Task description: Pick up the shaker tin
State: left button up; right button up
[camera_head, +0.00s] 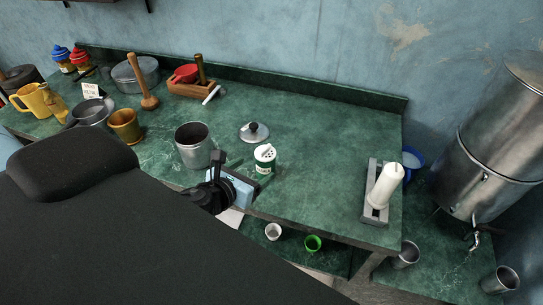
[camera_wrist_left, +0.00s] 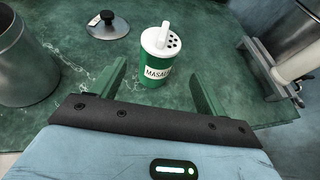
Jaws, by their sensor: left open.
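The shaker tin (camera_head: 265,159) is a small green-and-white can with a holed white lid and a label that starts "MASA". It stands upright on the green counter, near its front edge. In the left wrist view the shaker tin (camera_wrist_left: 158,62) is just beyond the fingertips, roughly centred between them. My left gripper (camera_head: 243,172) is open and empty, low over the counter's front edge, to the left of and in front of the tin. Its two green fingers (camera_wrist_left: 158,78) show spread apart in the wrist view. My right gripper is not in view.
A grey metal pot (camera_head: 193,151) stands close left of the gripper. A lid with a black knob (camera_head: 254,131) lies behind the tin. A candle-like white cylinder in a grey holder (camera_head: 384,189) stands at the right. The counter (camera_head: 320,150) between is clear.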

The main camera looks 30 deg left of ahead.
aim_at(260, 163)
pick_arm(q)
jog(key=shift+w+f, duration=0.15)
jog(key=shift+w, duration=0.05)
jog(key=shift+x, duration=0.85)
jog(key=shift+w+f, duration=0.1)
jog(key=shift+w, duration=0.1)
jog(key=x, duration=0.5)
jog(key=shift+a, duration=0.2)
jog(key=c, duration=1.1)
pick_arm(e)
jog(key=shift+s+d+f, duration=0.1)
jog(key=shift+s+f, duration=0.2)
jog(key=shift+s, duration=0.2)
pick_arm(q)
jog(key=shift+c, duration=0.2)
